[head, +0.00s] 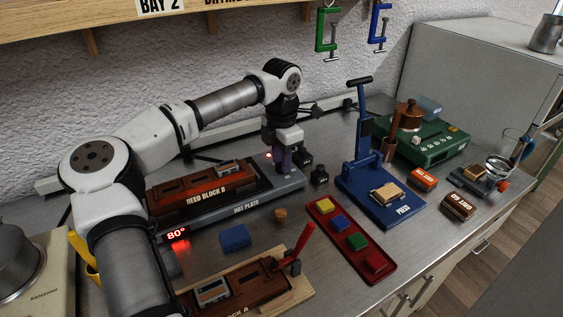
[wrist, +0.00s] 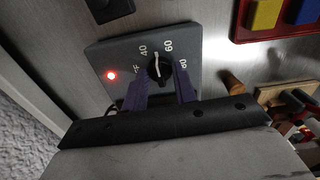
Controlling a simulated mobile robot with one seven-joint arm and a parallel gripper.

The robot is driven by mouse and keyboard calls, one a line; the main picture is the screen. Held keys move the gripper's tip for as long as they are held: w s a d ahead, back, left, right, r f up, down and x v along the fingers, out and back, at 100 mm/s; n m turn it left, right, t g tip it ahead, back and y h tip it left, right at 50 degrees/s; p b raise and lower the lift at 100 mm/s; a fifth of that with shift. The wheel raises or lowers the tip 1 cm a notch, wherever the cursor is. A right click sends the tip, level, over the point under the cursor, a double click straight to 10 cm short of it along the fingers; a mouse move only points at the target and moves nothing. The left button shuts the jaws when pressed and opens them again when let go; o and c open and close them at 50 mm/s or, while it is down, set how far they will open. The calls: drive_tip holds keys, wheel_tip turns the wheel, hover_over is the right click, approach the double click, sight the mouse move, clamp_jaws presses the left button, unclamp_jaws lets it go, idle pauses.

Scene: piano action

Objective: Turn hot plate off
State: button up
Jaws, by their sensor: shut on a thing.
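The hot plate (head: 245,207) is a long grey unit along the back of the bench, with a red display reading 80°. In the wrist view its grey control panel (wrist: 102,55) carries a black knob (wrist: 157,66) with marks for off, 40, 60 and 80. The knob's exact pointing is hard to tell. A red lamp (wrist: 111,75) glows on the panel. My gripper (head: 284,160) is over the hot plate's far right end. In the wrist view its purple fingers (wrist: 160,77) are shut on the knob from either side.
Reed block B (head: 208,190) sits on the hot plate. To the right stand a blue press (head: 378,203) and a green machine (head: 440,146). A red tray (head: 325,211) with coloured blocks, a cork (head: 281,215) and a blue block (head: 235,238) lie in front.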

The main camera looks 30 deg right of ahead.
drive_tip(key=n+b, duration=0.1)
drive_tip(key=n, duration=0.3)
drive_tip(key=shift+n, duration=0.3)
drive_tip(key=n+b, duration=0.1)
drive_tip(key=n, duration=0.3)
drive_tip(key=shift+n+b, duration=0.3)
drive_tip(key=shift+b, duration=0.1)
drive_tip(key=n+b, duration=0.1)
drive_tip(key=n, duration=0.3)
drive_tip(key=shift+n, duration=0.3)
drive_tip(key=shift+n+b, duration=0.55)
drive_tip(key=shift+n, duration=1.25)
drive_tip(key=o, duration=1)
wheel_tip(320, 180, up, 14)
drive_tip(key=shift+f, duration=0.1)
